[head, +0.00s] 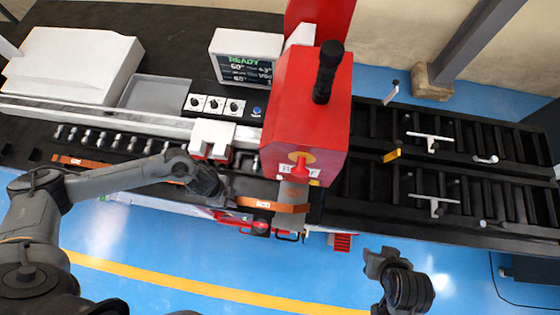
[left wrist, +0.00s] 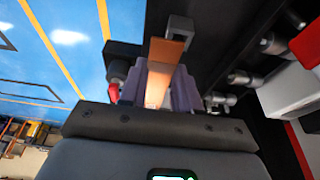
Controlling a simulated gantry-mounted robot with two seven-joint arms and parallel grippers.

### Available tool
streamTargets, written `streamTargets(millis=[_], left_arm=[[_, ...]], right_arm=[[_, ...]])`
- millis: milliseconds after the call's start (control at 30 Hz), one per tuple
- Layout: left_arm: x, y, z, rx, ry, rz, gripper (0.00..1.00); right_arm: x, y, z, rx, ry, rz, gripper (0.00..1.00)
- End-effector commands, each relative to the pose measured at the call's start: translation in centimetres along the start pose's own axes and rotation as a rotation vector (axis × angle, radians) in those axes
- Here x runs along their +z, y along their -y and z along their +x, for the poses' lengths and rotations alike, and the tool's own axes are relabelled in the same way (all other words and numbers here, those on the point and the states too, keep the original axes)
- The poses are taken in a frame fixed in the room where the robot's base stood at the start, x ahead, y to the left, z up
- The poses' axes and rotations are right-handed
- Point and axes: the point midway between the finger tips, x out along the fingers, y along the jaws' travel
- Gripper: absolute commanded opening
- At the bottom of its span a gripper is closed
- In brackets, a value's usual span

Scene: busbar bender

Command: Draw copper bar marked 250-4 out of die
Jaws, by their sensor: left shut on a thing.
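A flat copper bar (head: 272,205) with a small white label passes under the ram (head: 293,192) of the red bending head (head: 308,115). The label is too small to read. The die itself is mostly hidden under the ram. My left gripper (head: 226,198) is shut on the bar, left of the bending head. In the left wrist view, the bar (left wrist: 166,55) runs out from between the fingers of my left gripper (left wrist: 167,92). My right gripper (head: 382,268) hangs over the blue floor, apart from the machine; its finger opening cannot be made out.
A copper strip (head: 80,162) with a label shows farther left; my arm hides whether it joins the held bar. Rollers (head: 100,138) line the left bed. A display (head: 245,58) stands behind. A black roller table (head: 460,215) extends right. The floor in front is clear.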

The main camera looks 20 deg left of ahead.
Motion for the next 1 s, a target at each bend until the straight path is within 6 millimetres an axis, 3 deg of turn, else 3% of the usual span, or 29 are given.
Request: streamTargets(millis=[500,1000], left_arm=[[-1.2,0.1,-3.6,-0.002,-0.003,0.001,0.00],[-1.3,0.1,-3.9,-0.002,-0.003,0.000,0.00]], right_arm=[[0.0,-0.1,0.0,0.004,0.001,-0.006,0.43],[0.0,-0.2,0.0,0.006,0.001,-0.008,0.43]])
